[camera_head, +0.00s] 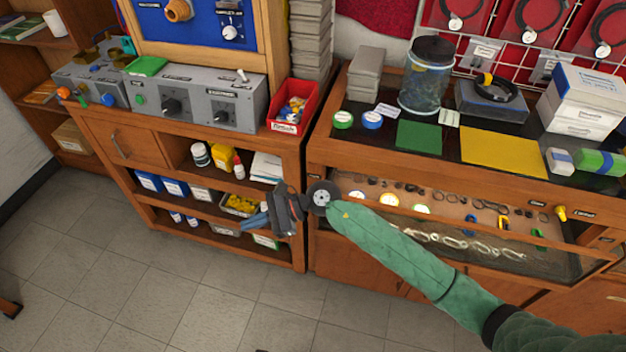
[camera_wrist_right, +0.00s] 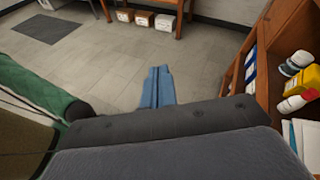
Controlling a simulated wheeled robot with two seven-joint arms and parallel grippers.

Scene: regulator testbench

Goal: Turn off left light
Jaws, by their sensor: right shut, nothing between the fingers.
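The test bench carries a grey control panel (camera_head: 180,97) with black rotary knobs, a green round button or lamp (camera_head: 139,100) at its left and a small toggle switch (camera_head: 243,75) at its top right. I cannot tell which part is the left light or whether it is lit. My right gripper (camera_head: 256,222) is in front of the bench's lower shelves, below and to the right of the panel, apart from it. Its blue fingers are shut and empty, and also show in the right wrist view (camera_wrist_right: 158,86). My left gripper is not in view.
A blue panel (camera_head: 205,20) with an orange fitting and a dial stands behind the control panel. A red bin (camera_head: 295,108) stands at the bench's right end. A glass display counter (camera_head: 450,215) is to the right. The tiled floor (camera_head: 130,270) in front is clear.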

